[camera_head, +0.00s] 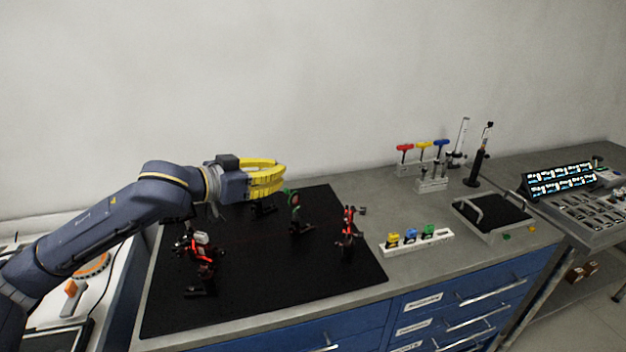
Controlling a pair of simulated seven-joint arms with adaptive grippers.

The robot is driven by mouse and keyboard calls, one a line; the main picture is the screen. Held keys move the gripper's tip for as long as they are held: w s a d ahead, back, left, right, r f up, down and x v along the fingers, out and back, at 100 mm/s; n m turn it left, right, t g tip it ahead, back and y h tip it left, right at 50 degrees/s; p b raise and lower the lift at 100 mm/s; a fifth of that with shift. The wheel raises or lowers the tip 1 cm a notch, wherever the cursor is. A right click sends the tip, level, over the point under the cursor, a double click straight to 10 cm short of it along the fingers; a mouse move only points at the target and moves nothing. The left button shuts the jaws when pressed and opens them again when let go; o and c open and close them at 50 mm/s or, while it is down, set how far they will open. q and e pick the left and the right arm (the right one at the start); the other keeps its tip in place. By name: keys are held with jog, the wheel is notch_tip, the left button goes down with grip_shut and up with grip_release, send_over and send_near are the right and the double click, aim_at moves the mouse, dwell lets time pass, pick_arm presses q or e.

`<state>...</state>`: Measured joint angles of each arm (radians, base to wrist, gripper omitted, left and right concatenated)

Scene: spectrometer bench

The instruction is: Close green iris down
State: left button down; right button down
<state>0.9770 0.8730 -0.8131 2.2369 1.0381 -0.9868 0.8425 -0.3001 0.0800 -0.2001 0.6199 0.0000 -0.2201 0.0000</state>
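The green iris (294,199) stands upright on a dark post and base on the black breadboard (255,296). My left gripper (283,177) has yellow fingers and hangs just above and to the left of the green iris. A gap shows between its fingers, and nothing is seen between them. I cannot tell whether a finger touches the iris. The iris's lever is too small to make out. My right gripper is not in view.
Red-marked mounts stand on the breadboard at right (347,232) and left (203,262). A white holder (417,243) with coloured parts, hex drivers (423,145) and a handled tray (491,216) lie to the right.

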aim_at(287, 190)
pick_arm(q)
jog(key=w+a+x, duration=0.1)
jog(key=x, duration=0.9)
jog(key=shift+y, duration=0.3)
jog(key=shift+s+a+f, duration=1.2)
jog(key=shift+s+a, duration=0.15)
jog(key=shift+a, duration=0.1)
jog(key=shift+s+a+f, duration=0.35)
jog(key=shift+s+f, duration=0.05)
jog(key=shift+s, duration=0.15)
